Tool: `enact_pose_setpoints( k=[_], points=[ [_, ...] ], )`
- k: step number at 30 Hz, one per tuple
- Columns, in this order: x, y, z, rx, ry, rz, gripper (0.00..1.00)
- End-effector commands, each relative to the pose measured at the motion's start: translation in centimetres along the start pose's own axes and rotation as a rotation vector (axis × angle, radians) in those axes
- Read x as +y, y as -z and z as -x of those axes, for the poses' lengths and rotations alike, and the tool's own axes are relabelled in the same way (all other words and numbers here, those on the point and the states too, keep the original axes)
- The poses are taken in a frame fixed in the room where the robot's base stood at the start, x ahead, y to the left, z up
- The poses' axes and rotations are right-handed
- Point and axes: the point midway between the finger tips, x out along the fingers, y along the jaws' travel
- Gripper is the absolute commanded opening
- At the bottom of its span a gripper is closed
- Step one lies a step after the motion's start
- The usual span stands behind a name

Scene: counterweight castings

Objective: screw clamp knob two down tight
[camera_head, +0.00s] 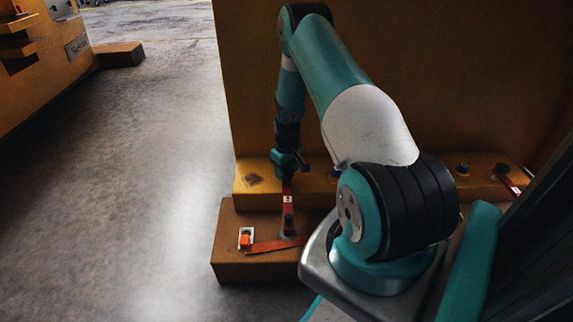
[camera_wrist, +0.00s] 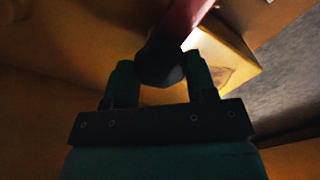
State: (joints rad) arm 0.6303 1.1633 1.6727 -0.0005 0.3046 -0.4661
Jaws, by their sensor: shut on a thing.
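My gripper (camera_wrist: 160,68) is shut on a dark, rounded clamp knob (camera_wrist: 159,64), with one teal finger on each side of it. The knob sits at the end of a red clamp bar (camera_wrist: 187,17). In the head view my gripper (camera_head: 288,168) points down over the far end of the red clamp bar (camera_head: 288,188), which carries a small white label, too small to read for certain. The knob is hidden there by the gripper. Its thread and how far down it sits do not show.
The bar's near end meets a brown block (camera_head: 228,262). An orange piece on a white plate (camera_head: 246,238) and a flat red strip (camera_head: 270,246) lie beside it. Another red bar (camera_head: 508,182) and a dark knob (camera_head: 462,168) are at right. A tall yellow-brown wall stands behind; open floor is left.

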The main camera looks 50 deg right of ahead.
Motion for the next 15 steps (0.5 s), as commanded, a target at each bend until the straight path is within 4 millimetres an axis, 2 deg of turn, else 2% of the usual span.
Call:
enact_pose_setpoints(
  k=[1,15],
  points=[
    [0.01,-0.10,0.43,-0.004,0.001,-0.046,0.28],
    [0.02,-0.11,0.37,-0.004,-0.001,-0.492,0.28]
  ],
)
